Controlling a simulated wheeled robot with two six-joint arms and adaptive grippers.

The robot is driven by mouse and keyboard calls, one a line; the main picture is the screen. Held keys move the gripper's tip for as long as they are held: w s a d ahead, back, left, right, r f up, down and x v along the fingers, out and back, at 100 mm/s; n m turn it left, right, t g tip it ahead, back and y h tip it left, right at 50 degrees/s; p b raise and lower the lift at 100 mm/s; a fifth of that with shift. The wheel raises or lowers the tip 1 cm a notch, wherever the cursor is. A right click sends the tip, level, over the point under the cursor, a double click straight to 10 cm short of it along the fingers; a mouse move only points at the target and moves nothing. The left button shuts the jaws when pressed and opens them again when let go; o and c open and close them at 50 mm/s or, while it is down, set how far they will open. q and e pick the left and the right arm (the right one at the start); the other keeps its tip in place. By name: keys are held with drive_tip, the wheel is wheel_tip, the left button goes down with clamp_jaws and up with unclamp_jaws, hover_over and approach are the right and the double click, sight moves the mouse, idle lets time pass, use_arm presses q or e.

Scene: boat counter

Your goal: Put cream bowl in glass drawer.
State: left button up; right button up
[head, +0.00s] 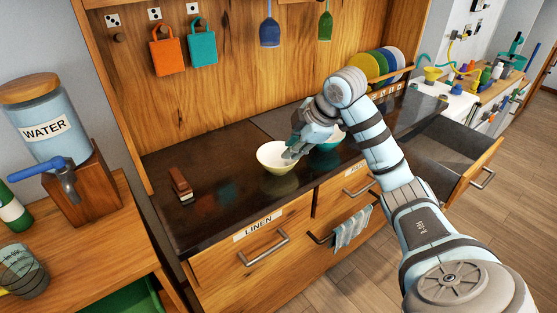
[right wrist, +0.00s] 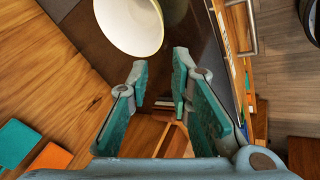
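The cream bowl (head: 277,157) stands upright and looks empty on the dark counter, left of my right gripper (head: 296,149). It also shows at the top of the right wrist view (right wrist: 128,20), just ahead of the fingertips. My right gripper is open in that view (right wrist: 160,62), with a gap between its teal-padded fingers and nothing between them. Its fingertips are close to the bowl's right rim; I cannot tell whether they touch it. A drawer (head: 462,143) stands pulled out at the right; its label is not visible, so I cannot tell whether it is the glass drawer. My left gripper is not in view.
The LINEN drawer (head: 245,258) is shut, and a towel (head: 351,229) hangs at the front. Colored plates (head: 375,63) stand in a rack behind.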

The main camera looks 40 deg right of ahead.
sight(281, 172)
drive_tip(key=shift+m+h, duration=0.3)
drive_tip(key=x, duration=0.4)
drive_tip(key=d+x, duration=0.1)
drive_tip(key=x, duration=0.9)
drive_tip(key=shift+s+d+f+b, duration=0.2)
drive_tip(key=shift+s+b, duration=0.1)
drive_tip(key=shift+s, duration=0.15)
clamp_jaws()
